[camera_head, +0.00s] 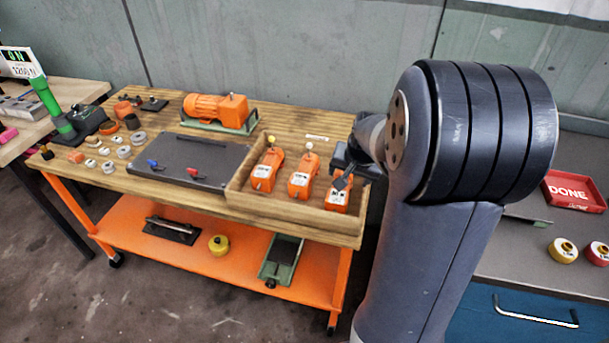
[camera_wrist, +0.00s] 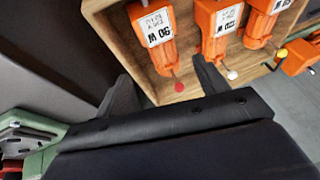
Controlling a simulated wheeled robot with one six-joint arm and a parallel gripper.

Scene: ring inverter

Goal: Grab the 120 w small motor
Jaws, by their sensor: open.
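Three small orange motors stand in a wooden box in the head view: a left one (camera_head: 267,170), a middle one (camera_head: 303,176) and a right one (camera_head: 338,196) partly hidden by my gripper (camera_head: 344,178). In the wrist view, the red-tipped motor (camera_wrist: 153,38) has a label that seems to read 90 W. The white-tipped motor (camera_wrist: 216,27) and the yellow-tipped motor (camera_wrist: 262,22) have labels I cannot read surely. My gripper (camera_wrist: 166,86) is open, its fingers on either side of the red-tipped motor's near end. I cannot tell which motor is 120 W.
The wooden box (camera_head: 281,207) has raised walls close to my fingers. A dark grey case (camera_head: 187,160) lies left of it, and a larger orange motor (camera_head: 216,109) stands behind. Several small rings and parts lie at the table's left. A red DONE tray (camera_head: 574,190) is at right.

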